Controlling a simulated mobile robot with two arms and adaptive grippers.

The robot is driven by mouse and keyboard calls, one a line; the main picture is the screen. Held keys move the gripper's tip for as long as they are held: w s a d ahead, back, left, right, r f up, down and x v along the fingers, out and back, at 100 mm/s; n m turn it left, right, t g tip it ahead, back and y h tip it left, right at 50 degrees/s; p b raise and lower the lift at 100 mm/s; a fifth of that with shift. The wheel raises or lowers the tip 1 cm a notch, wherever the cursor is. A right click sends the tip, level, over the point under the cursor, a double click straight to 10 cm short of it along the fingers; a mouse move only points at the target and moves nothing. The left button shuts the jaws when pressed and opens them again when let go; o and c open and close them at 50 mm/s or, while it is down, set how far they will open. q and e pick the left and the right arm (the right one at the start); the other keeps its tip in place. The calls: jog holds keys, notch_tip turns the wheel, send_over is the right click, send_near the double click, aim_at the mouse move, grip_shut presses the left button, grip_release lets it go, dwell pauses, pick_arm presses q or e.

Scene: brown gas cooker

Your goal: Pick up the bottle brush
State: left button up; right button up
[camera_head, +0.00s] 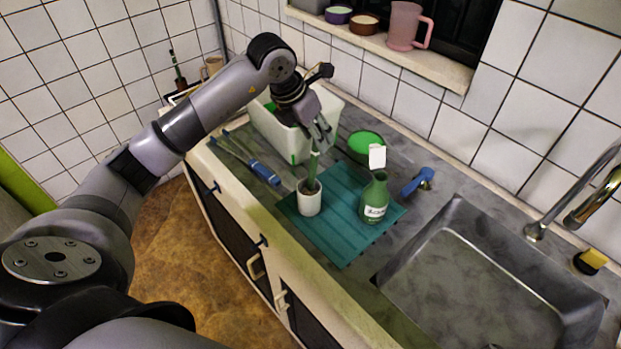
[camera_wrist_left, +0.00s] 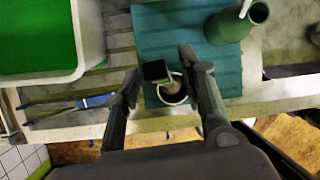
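A thin green-handled brush (camera_head: 313,166), seemingly the bottle brush, stands upright in a white cup (camera_head: 309,203) on the teal mat (camera_head: 335,237). Its bristle end is hidden in the cup. My left gripper (camera_head: 321,130) hangs over the cup at the top of the handle. In the left wrist view my left gripper (camera_wrist_left: 160,72) has its fingers spread apart. A dark square end (camera_wrist_left: 155,70), probably the handle's top, shows between them, with the white cup (camera_wrist_left: 172,92) below. Whether a finger touches the handle is unclear. My right gripper is not in view.
A green bottle (camera_head: 374,198) stands on the mat right of the cup. A white bin (camera_head: 275,137) is behind the gripper. Blue-handled tools (camera_head: 265,173) lie left. A green round item (camera_head: 366,143), a blue item (camera_head: 417,181) and the sink (camera_head: 480,275) are right.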

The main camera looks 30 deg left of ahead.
pick_arm(q)
jog(key=shift+x, duration=0.9)
jog(key=shift+r, duration=0.1)
jog(key=shift+c, duration=0.4)
grip_shut()
